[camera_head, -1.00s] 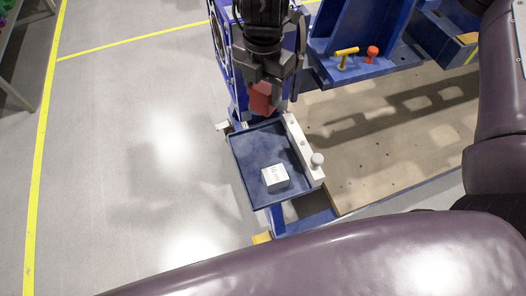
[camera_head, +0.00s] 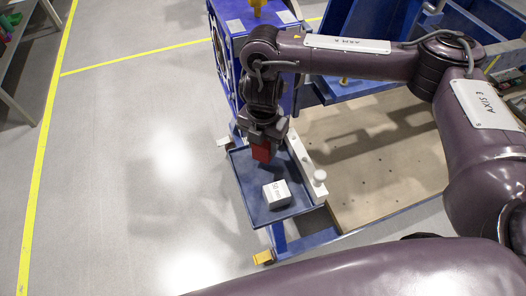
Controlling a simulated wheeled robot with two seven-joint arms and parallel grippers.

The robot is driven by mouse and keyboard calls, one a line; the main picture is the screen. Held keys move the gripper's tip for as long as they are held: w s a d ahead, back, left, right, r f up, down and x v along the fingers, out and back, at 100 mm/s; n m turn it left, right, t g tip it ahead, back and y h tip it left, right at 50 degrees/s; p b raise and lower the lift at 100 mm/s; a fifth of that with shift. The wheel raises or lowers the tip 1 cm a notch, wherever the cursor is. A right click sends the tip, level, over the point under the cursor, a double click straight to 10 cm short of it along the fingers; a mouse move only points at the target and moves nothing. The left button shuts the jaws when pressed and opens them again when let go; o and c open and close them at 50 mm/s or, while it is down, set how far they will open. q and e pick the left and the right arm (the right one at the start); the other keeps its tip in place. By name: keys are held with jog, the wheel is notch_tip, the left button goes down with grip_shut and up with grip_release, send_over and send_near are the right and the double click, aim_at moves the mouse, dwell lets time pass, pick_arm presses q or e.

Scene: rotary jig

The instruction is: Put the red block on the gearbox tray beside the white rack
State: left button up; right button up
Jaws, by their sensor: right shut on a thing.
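My right gripper (camera_head: 262,141) points down over the far end of the blue gearbox tray (camera_head: 247,196), shut on the red block (camera_head: 261,153). The red block hangs below the fingers; whether it touches the tray floor cannot be told. A small white block with dark print (camera_head: 277,194) lies on the near half of the tray, apart from the red block. A white bar (camera_head: 299,154) with a round knob runs along the tray's right edge. My left gripper is not in view.
A blue machine housing (camera_head: 237,60) stands just beyond the tray. A tan board (camera_head: 375,160) with holes lies to the right. A yellow-ended foot (camera_head: 263,257) is below the tray. The floor on the left is clear, with yellow lines (camera_head: 52,110).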

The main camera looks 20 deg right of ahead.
aim_at(263, 151)
jog(key=shift+f+b, duration=0.35)
jog(key=shift+f, duration=1.45)
jog(key=o, duration=1.2)
jog(key=shift+f, duration=0.15)
jog(key=shift+r, duration=0.25)
notch_tip(263, 151, up, 12)
jog(key=shift+f+p, duration=0.1)
jog(key=shift+p, duration=0.6)
